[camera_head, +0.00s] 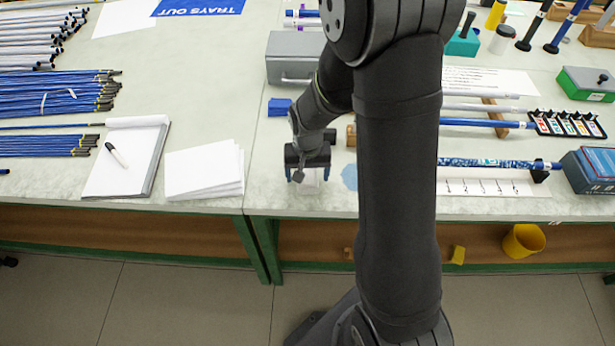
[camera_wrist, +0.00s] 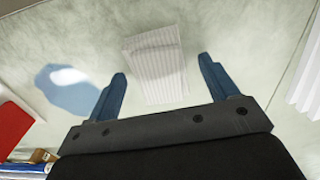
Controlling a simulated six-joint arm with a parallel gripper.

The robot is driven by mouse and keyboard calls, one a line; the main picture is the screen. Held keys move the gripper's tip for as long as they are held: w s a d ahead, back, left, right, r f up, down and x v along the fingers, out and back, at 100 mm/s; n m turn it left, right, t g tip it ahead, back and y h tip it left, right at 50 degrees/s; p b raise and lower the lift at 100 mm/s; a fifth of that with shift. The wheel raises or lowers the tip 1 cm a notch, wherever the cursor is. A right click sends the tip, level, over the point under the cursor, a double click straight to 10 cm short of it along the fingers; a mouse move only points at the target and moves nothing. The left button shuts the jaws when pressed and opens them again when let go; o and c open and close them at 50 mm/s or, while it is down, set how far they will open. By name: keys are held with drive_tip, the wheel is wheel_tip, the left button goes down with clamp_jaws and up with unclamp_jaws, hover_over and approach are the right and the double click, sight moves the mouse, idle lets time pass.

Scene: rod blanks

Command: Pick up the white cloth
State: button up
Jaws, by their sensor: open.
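The white cloth (camera_wrist: 155,62) is a small ribbed, folded piece lying flat on the pale bench top. In the wrist view it is in the upper middle, between and a little beyond my gripper's two blue fingers. My gripper (camera_wrist: 162,68) is open and empty, pointing down at the cloth. In the head view my gripper (camera_head: 312,177) is over the front part of the bench, with a bit of the cloth showing between its fingers. The height of the fingers above the bench is hard to tell.
A light blue flat patch (camera_head: 350,177) lies right of the gripper. A blue block (camera_head: 279,107) and a grey metal box (camera_head: 294,58) are behind it. A paper stack (camera_head: 204,169) and a notepad (camera_head: 125,160) lie to the left. The bench's front edge is close.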

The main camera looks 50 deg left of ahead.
drive_tip(key=shift+c, duration=0.5)
drive_tip(key=c, duration=1)
drive_tip(key=shift+r, duration=0.15)
drive_tip(key=shift+r, duration=0.25)
wheel_tip(320, 180, up, 3)
drive_tip(key=shift+r, duration=0.2)
drive_tip(key=w+d+r, duration=0.2)
drive_tip(key=d, duration=0.1)
drive_tip(key=w+d+r, duration=0.2)
drive_tip(key=d, duration=0.1)
drive_tip(key=w+d+r, duration=0.2)
drive_tip(key=d+r, duration=0.1)
drive_tip(key=d, duration=0.1)
